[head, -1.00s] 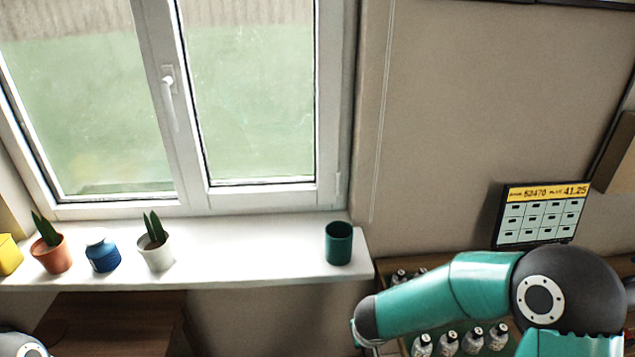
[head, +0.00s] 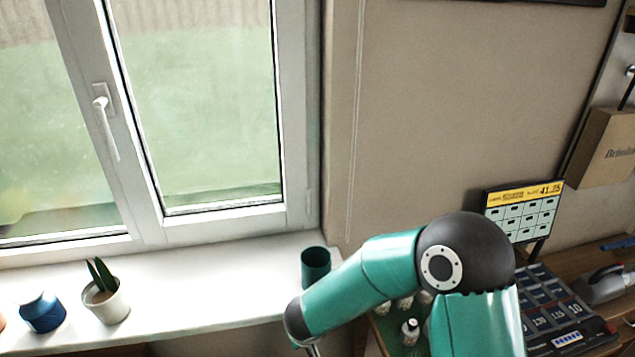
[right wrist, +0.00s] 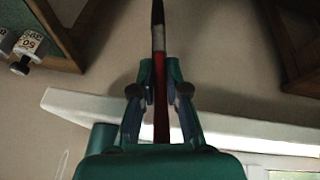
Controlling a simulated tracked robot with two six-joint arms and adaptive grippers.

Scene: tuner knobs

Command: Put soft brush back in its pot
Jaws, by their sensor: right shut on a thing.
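The green pot (head: 316,266) stands upright at the right end of the white window sill (head: 215,293). My right arm passes just in front of it in the head view, and its gripper is mostly below the picture edge. In the right wrist view my right gripper (right wrist: 160,92) is shut on the brush (right wrist: 161,115), around its red handle. The brush has a pale band and a dark end at the top of that view. A green cylinder beside the sill there (right wrist: 102,138) looks like the pot. My left gripper is out of view.
A white potted plant (head: 106,300) and a blue pot (head: 43,312) stand on the sill to the left. Several small bottles (head: 410,332) stand right of the sill, near my right arm. A calendar-like board (head: 522,212) stands farther right. The sill between plant and green pot is clear.

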